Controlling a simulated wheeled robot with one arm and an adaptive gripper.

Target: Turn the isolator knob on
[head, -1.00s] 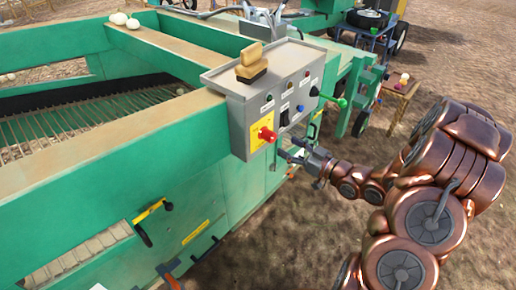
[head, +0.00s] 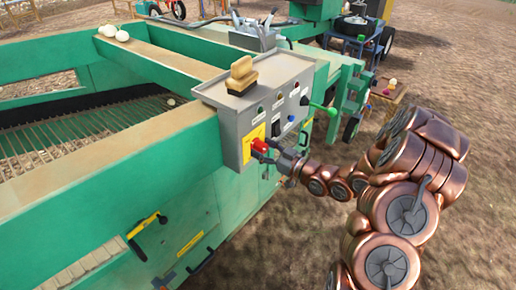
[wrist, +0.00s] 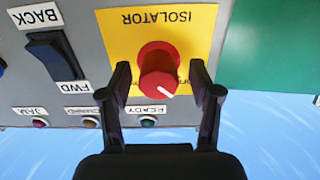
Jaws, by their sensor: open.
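The red isolator knob (head: 260,146) sits on a yellow plate at the lower left of the grey control box (head: 230,138). In the wrist view the knob (wrist: 158,72) is on the yellow plate (wrist: 203,28) labelled ISOLATOR, which appears upside down. A white mark on the knob points to the lower right in that view. My gripper (wrist: 160,92) is open, with one finger on each side of the knob. I cannot tell whether the fingers touch it. In the head view my gripper (head: 268,154) is at the knob and partly covers it.
A black BACK/FWD rocker switch (wrist: 55,58) is close beside the left finger. Indicator lamps, such as the READY lamp (wrist: 148,122), lie near the fingers.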

